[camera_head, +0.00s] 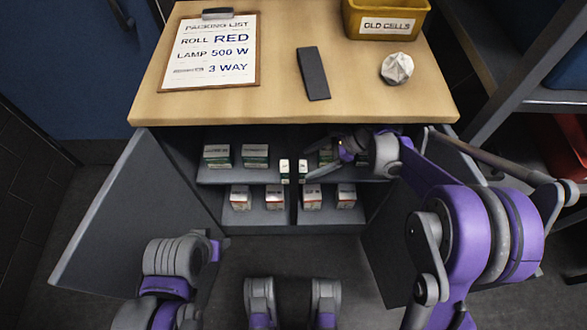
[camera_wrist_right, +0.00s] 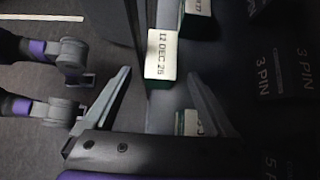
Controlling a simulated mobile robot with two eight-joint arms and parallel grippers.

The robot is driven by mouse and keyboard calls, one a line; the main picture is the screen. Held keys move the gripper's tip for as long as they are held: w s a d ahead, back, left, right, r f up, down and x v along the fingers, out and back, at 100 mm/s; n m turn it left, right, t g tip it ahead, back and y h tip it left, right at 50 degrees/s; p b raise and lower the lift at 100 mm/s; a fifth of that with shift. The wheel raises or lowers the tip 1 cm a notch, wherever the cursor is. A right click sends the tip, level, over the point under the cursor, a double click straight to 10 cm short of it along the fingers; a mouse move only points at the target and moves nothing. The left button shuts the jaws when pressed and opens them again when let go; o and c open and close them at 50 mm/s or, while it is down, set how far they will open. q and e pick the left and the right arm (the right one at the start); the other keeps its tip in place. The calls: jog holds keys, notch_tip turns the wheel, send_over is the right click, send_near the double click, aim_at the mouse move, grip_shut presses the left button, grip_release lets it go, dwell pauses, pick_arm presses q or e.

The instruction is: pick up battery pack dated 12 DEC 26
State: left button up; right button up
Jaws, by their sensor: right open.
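The battery pack dated 12 DEC 26 (camera_wrist_right: 162,55) shows in the right wrist view as a small white-topped box with a green side. It lies just beyond and between the fingertips of my right gripper (camera_wrist_right: 160,76), which is open and empty. Another pack (camera_wrist_right: 188,122) is partly hidden beside the right finger, and a third (camera_wrist_right: 198,7) is cut off at the top edge. In the head view two small white and green packs stand at the upper shelf's middle, one on the left (camera_head: 285,171) and one on the right (camera_head: 303,171); their dates are too small to read. My left gripper is not visible.
The cabinet's open left door (camera_head: 135,205) and upper shelf (camera_head: 230,175) surround the reach. Boxes stand left on that shelf (camera_head: 217,155) and on the lower shelf (camera_head: 240,198). The tabletop (camera_head: 285,105) above holds a packing list (camera_head: 210,50), a dark bar (camera_head: 313,73) and a yellow bin (camera_head: 385,20).

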aim_at(294, 171)
jog(key=b+x, duration=0.2)
jog(key=x, duration=0.5)
jog(key=shift+a+f, duration=0.3)
jog(key=shift+f, duration=0.05)
grip_shut()
